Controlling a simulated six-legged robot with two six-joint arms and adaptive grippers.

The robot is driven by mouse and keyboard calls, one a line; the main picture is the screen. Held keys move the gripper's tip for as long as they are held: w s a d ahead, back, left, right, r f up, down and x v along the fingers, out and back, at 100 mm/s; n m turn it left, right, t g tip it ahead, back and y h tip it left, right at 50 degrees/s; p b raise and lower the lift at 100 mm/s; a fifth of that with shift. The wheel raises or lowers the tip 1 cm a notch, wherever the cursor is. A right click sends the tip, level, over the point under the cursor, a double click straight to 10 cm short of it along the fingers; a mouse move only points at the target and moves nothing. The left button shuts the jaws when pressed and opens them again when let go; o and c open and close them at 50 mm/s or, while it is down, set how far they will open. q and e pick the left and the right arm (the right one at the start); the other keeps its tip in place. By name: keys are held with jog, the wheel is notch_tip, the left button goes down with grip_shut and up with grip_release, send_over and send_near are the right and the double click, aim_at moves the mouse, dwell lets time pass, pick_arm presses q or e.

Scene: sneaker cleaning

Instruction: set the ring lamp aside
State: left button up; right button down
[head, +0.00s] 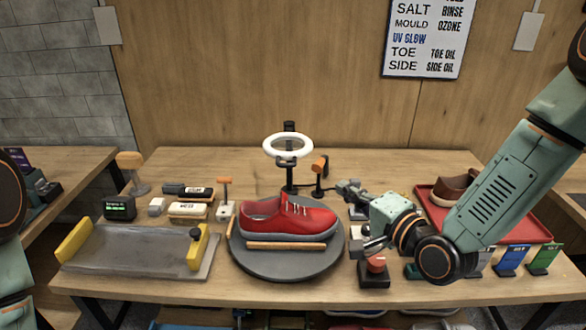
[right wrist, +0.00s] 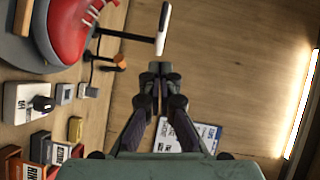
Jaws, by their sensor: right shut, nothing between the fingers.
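The ring lamp (head: 288,147) has a white ring on a black stand and stands upright behind the red sneaker (head: 290,216) near the back of the table. In the right wrist view the lamp's white ring (right wrist: 163,29) is seen edge-on, just beyond the fingertips. My right gripper (head: 372,244) is shut and empty, to the right of the sneaker and in front of the lamp, apart from both. Its closed fingers also show in the right wrist view (right wrist: 160,70). Part of my left arm shows at the left edge; its gripper is out of view.
The sneaker rests on a dark round turntable (head: 270,265). A red tray (head: 535,230) with a brown shoe is at the right. Brushes, small boxes and a grey tray (head: 140,250) fill the left. An orange-topped post (head: 319,168) stands close beside the lamp.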

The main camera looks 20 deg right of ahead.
jog(key=w+a+f+m, duration=0.1)
jog(key=w+a, duration=0.4)
jog(key=w, duration=0.6)
jog(key=shift+w+a+p, duration=0.25)
jog(key=shift+a+p, duration=0.05)
jog(key=shift+a, duration=0.1)
dwell(0.4)
jog(key=shift+d+f, duration=0.1)
dwell(0.4)
